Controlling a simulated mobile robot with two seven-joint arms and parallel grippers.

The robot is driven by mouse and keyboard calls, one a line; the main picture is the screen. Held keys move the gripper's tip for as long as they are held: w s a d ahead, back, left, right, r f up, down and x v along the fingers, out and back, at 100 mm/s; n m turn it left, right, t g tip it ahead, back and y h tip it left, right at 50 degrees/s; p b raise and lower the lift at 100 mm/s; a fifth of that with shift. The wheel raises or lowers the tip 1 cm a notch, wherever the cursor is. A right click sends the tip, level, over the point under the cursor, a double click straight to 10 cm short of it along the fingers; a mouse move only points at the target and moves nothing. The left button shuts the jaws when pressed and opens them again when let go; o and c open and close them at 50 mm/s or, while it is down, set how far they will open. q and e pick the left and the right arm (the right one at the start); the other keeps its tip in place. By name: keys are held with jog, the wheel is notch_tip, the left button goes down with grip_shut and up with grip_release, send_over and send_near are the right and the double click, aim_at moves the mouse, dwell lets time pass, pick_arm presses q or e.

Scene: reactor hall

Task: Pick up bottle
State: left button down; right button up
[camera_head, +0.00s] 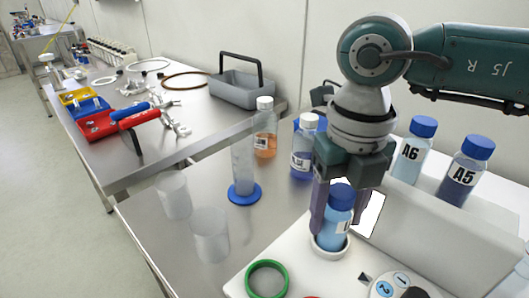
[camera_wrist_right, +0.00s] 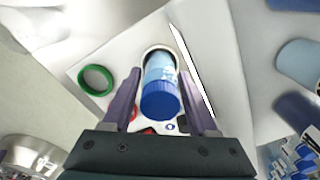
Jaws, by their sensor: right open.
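A light blue bottle with a dark blue cap (camera_head: 340,198) stands in a round white-rimmed holder on the white apparatus at the lower right. In the right wrist view the bottle (camera_wrist_right: 160,88) shows between the two purple fingers, cap toward the camera. My right gripper (camera_head: 339,214) is above and around the bottle, pointing down and open, with one finger on each side. In the right wrist view a gap shows between the bottle and each finger. My left gripper is not in view.
A green ring (camera_head: 266,279) lies on the apparatus, near a numbered dial (camera_head: 392,287). Bottles labelled A6 (camera_head: 411,152) and A5 (camera_head: 465,171) stand behind it. A blue-based cylinder (camera_head: 243,172), clear beakers (camera_head: 211,236) and an orange bottle (camera_head: 265,128) stand on the steel table.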

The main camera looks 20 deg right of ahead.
jog(key=shift+c, duration=0.2)
grip_shut()
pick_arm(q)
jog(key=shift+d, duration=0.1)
pick_arm(e)
jog(key=shift+r, duration=0.1)
